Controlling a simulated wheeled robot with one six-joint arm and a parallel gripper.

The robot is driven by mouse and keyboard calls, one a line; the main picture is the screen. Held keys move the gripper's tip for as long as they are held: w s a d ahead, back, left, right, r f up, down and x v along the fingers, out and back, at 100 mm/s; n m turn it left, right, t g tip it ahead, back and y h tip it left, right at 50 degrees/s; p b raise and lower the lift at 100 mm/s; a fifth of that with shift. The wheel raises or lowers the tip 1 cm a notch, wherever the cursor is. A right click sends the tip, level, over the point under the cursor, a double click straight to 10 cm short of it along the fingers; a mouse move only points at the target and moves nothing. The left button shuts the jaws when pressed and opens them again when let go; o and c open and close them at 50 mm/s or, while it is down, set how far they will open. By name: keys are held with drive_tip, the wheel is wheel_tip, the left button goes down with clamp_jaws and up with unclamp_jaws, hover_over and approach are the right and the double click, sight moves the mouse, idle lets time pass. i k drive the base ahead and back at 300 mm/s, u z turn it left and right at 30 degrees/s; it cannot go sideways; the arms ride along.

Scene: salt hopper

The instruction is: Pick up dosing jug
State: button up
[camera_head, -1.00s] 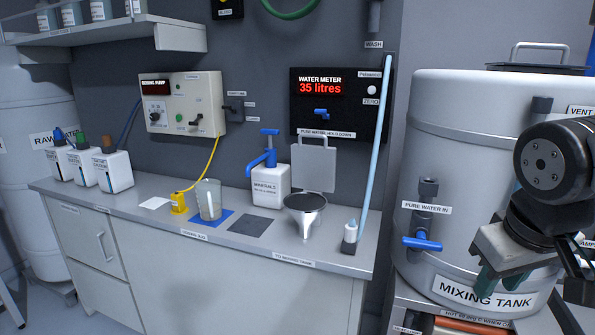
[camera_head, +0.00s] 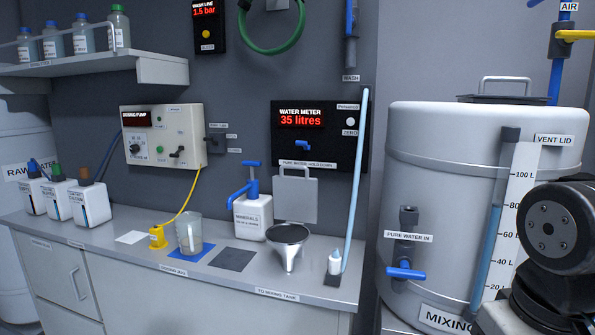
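The dosing jug (camera_head: 189,234) is a clear, open-topped beaker with a spout. It stands upright on a blue mat (camera_head: 178,254) on the grey counter, left of centre in the head view. I cannot tell what it holds. My arm shows at the lower right, in front of the mixing tank and far to the right of the jug. Only a grey edge of my gripper (camera_head: 489,319) shows at the bottom of the picture; its fingers are cut off, and nothing of it is near the jug.
A yellow nozzle (camera_head: 157,238) with a yellow tube stands close left of the jug. A minerals bottle (camera_head: 253,217) with a blue pump and a steel funnel (camera_head: 289,245) stand to its right. A dark mat (camera_head: 233,258) lies bare. The mixing tank (camera_head: 450,165) fills the right side.

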sight(188, 224)
drive_tip(key=u, duration=0.45)
drive_tip(key=k, duration=0.55)
drive_tip(key=u, duration=1.55)
drive_tip(key=i, duration=1.65)
drive_tip(key=z, duration=0.7)
drive_tip(key=i, duration=0.8)
drive_tip(key=z, duration=0.85)
